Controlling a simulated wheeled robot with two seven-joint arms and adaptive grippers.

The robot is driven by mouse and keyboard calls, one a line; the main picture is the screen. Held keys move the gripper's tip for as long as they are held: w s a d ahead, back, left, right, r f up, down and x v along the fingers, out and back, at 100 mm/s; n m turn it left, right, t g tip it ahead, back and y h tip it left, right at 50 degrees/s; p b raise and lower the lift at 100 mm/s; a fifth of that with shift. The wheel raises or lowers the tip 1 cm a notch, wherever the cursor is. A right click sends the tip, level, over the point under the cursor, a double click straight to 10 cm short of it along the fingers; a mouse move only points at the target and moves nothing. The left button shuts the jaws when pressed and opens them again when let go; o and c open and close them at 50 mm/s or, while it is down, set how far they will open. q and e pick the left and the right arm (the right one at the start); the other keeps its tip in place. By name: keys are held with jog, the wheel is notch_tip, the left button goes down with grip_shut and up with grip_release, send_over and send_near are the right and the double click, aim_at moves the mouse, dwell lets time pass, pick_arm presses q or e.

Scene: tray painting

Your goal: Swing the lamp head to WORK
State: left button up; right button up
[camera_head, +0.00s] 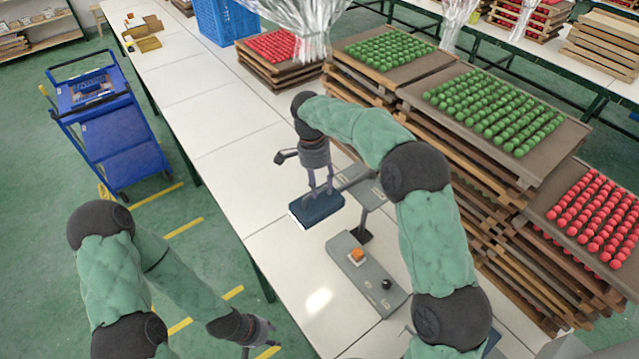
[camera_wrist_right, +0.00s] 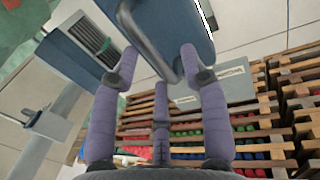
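The lamp head (camera_head: 312,212) is a dark blue block over the white table, and it fills the upper middle of the right wrist view (camera_wrist_right: 173,25). An arm joins it to a dark stand (camera_head: 365,236) on its right. My right gripper (camera_head: 320,188) points down at the lamp head from above. In the wrist view its fingers (camera_wrist_right: 158,62) reach the lamp head's near edge, with the two outer tips apart; firm contact is unclear. My left gripper (camera_head: 258,338) hangs low left, beyond the table's edge, and its finger opening is unclear.
A grey control box (camera_head: 366,276) with an orange switch and black knob sits near the stand. A grey labelled plate (camera_wrist_right: 214,90) lies beyond the lamp head. Stacked trays (camera_head: 480,210) of red and green balls crowd the right.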

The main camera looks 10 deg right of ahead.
jog(key=shift+a, duration=0.1)
notch_tip(320, 180, up, 12)
jog(key=w+a, duration=0.1)
jog(key=w, duration=0.1)
dwell(0.4)
jog(key=shift+f, duration=0.15)
